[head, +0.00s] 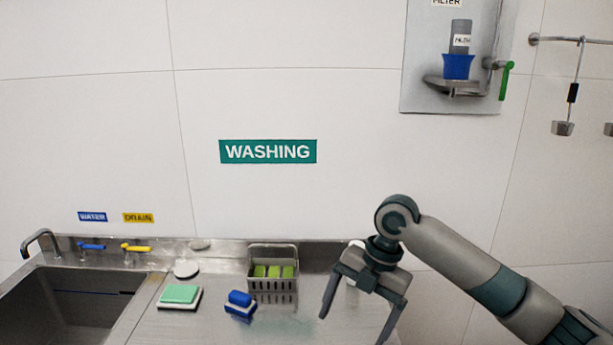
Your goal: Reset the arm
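My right arm comes in from the right edge and reaches over the right end of the steel counter (160,331). Its gripper (355,325) points down with its two fingers spread wide, and nothing shows between the fingertips. The gripper is apart from the grey basket (272,286), which stands to its left. My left arm and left gripper are not in the head view.
A sink (70,305) with a tap (40,240) is at the left. A green-topped sponge block (180,295) and a blue brush (240,304) lie on the counter. A wall panel (425,60) holds a blue cup (457,67) and green lever (506,80).

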